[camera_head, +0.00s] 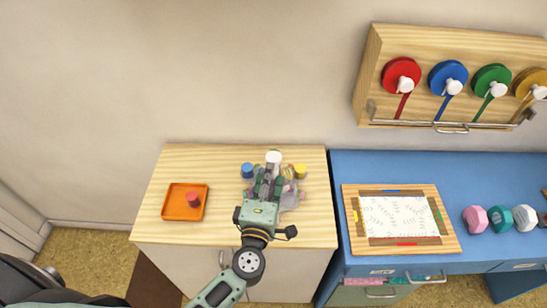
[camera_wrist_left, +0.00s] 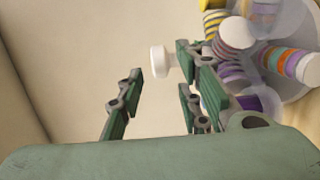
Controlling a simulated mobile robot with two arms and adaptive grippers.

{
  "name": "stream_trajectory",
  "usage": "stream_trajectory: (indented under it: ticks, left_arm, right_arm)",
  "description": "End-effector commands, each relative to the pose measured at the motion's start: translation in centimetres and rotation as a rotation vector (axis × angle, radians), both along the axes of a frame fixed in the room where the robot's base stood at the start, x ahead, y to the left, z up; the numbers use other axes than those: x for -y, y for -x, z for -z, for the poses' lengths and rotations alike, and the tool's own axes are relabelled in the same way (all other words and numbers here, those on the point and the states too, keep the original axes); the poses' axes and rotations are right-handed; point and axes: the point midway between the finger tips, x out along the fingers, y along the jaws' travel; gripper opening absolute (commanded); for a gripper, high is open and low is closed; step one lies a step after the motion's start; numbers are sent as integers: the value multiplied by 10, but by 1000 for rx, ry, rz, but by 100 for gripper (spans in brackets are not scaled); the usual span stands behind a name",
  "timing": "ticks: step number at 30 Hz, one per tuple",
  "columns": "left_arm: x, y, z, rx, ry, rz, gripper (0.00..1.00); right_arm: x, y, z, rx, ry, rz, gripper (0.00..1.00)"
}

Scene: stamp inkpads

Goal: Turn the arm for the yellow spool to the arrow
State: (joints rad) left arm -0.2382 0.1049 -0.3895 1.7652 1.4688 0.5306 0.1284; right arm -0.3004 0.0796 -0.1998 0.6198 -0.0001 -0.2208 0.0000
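The yellow spool (camera_head: 526,78) hangs at the right end of a wooden wall rack (camera_head: 371,72), partly cut off by the picture edge. A white arm (camera_head: 539,92) sits on its front, and a yellow strip runs down from it. I cannot make out an arrow. My left gripper (camera_head: 268,178) is over the wooden cabinet, far left of the rack. The left wrist view shows its fingers (camera_wrist_left: 160,85) apart, with nothing between them. A white round-headed piece (camera_wrist_left: 160,60) shows just beyond the fingertips. My right gripper is not in view.
Red (camera_head: 390,72), blue (camera_head: 439,75) and green (camera_head: 483,78) spools share the rack, above a metal bar. An orange tray (camera_head: 177,205) is left. A framed sheet (camera_head: 395,216) lies on the blue desk.

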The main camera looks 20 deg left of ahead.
Motion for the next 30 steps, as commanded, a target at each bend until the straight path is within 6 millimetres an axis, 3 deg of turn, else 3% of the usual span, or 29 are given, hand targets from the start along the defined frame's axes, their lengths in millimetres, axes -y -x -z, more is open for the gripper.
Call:
stream_trajectory:
  ticks: [6,13,24,30]
  left_arm:
    - [-5,-35,-4,4,-3,0,33]
    - [-8,-62,-2,3,-4,2,33]
    - [-9,-68,-1,2,-3,2,33]
    - [-9,-68,-1,2,-3,2,16]
  right_arm:
    - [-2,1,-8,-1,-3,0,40]
    - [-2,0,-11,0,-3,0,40]
    - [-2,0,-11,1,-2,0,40]
    - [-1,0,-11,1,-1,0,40]
